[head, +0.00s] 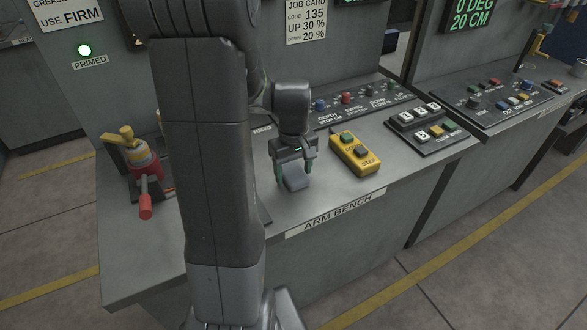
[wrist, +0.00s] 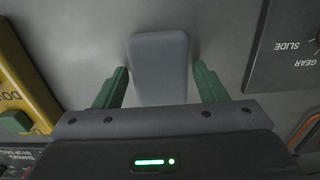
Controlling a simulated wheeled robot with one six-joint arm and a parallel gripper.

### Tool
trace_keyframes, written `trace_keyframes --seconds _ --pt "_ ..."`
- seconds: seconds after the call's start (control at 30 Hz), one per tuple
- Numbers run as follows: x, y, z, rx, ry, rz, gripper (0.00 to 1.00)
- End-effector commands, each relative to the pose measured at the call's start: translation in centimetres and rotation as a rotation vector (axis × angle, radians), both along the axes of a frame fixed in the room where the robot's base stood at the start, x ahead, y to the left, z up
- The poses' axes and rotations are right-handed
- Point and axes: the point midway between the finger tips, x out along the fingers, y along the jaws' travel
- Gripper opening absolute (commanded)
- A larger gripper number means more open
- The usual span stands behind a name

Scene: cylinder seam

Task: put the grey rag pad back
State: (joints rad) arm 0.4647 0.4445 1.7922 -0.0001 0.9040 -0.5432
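The grey rag pad (head: 295,183) is a small rounded grey block at the bare front part of the arm bench. My gripper (head: 295,171) points down over it, with one green finger on each side of the pad. In the wrist view the pad (wrist: 160,60) lies between the two fingertips of my gripper (wrist: 161,74). A narrow gap shows between each finger and the pad, so the gripper looks open around it. Whether the pad rests fully flat on the bench is hard to tell.
A yellow button box (head: 354,155) stands close to the right of my gripper. A control panel (head: 360,99) lies behind it and a white-button panel (head: 433,128) farther right. A red-handled grease tool (head: 145,185) is at the left. The bench front edge is near.

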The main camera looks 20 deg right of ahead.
Motion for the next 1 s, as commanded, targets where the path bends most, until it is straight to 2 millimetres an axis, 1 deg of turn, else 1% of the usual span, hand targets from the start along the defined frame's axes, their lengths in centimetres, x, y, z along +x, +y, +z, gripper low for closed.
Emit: trace_keyframes --seconds 0.3,0.47,0.57,0.8,0.9,1.0 --pt "0.0 0.0 0.1 0.000 0.000 0.000 0.75" --pt "0.0 0.0 1.1 -0.001 -0.002 0.000 0.75" --pt "0.1 -0.1 2.9 -0.003 -0.005 0.000 0.75" --pt "0.1 0.0 8.2 -0.003 -0.005 0.000 0.75" --pt "0.0 0.0 10.0 -0.002 -0.004 0.000 0.75" --pt "0.0 0.0 11.3 -0.001 -0.002 0.000 0.75"
